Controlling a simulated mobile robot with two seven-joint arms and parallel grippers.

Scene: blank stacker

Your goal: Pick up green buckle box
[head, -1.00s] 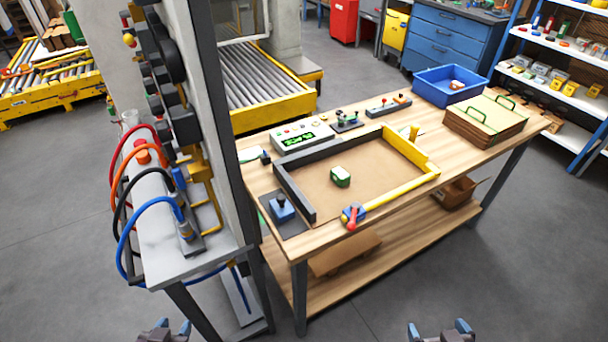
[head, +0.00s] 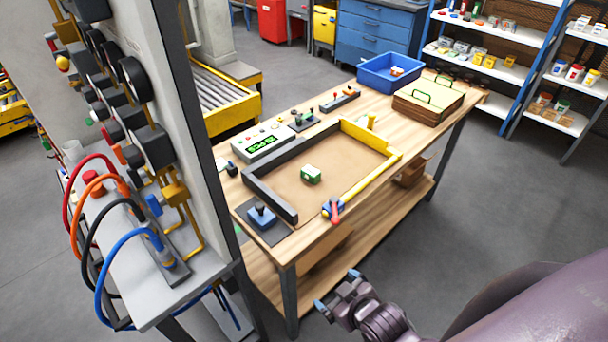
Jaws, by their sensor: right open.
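The green buckle box (head: 311,174) is a small green block with a pale patch. It sits on the brown floor of a framed area on the wooden workbench, near the left part of that area. The frame has dark grey sides (head: 268,195) and yellow sides (head: 372,178). My right gripper (head: 337,291) is at the lower middle of the head view, open and empty. It is in front of the bench's near edge, apart from the box. My left gripper is not in view.
A red-handled blue clamp (head: 333,209) sits at the frame's near corner. A blue joystick (head: 262,216) is left of it. A pillar and hose stand (head: 150,270) fill the left.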

